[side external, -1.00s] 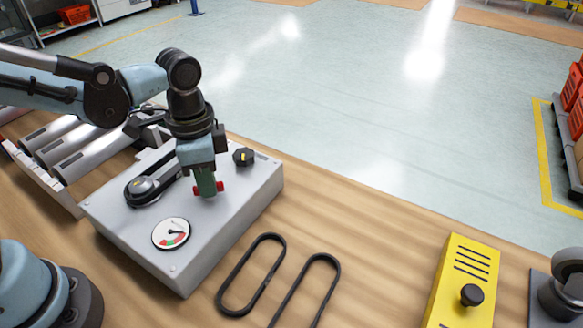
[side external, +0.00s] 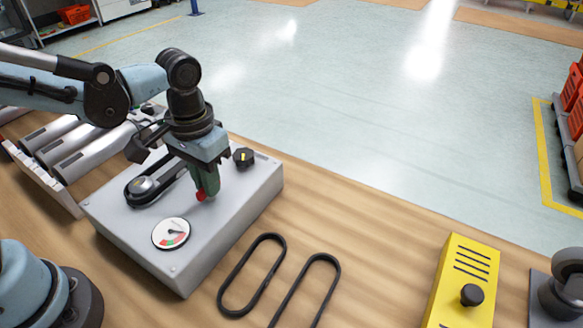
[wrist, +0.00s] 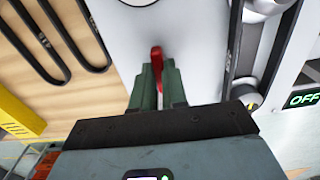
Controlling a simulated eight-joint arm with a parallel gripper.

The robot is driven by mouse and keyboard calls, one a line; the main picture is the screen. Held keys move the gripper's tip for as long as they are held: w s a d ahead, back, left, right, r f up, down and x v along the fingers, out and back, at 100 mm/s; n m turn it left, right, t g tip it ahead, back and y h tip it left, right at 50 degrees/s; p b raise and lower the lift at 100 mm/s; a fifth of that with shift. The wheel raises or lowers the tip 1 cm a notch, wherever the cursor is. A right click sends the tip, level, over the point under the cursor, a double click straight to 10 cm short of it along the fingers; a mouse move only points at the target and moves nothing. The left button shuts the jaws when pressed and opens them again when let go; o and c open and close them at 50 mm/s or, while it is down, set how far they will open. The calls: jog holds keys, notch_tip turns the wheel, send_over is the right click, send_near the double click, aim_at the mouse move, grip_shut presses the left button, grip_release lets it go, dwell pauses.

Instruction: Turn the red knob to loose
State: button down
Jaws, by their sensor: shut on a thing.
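The red knob (side external: 201,196) sits on top of the grey box (side external: 215,225), between the dial gauge and a black knob. My gripper (side external: 206,190) points down over it, with its green fingers closed around the knob. In the wrist view the red knob (wrist: 157,60) shows as a narrow bar between the two green fingers of my gripper (wrist: 158,88). Most of the knob's base is hidden by the fingers. No marking for loose or tight can be read.
A black knob with a yellow mark (side external: 243,157) stands behind the gripper. A gauge (side external: 171,234) and a black belt around pulleys (side external: 146,187) are also on the box. Two black belts (side external: 252,275) lie on the bench, left of a yellow box (side external: 465,275).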

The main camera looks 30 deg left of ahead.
dwell(0.6)
jog(key=c, duration=1.2)
grip_release()
jog(key=shift+o, duration=0.2)
jog(key=shift+r, duration=0.1)
notch_tip(320, 180, up, 12)
jog(key=a+f+t, duration=0.2)
jog(key=a, duration=0.1)
jog(key=a+f+t, duration=0.2)
jog(key=a+f, duration=0.1)
jog(key=s+a+f+t, duration=0.1)
jog(key=a+f+t, duration=0.1)
jog(key=a+t, duration=0.1)
jog(key=shift+f, duration=0.15)
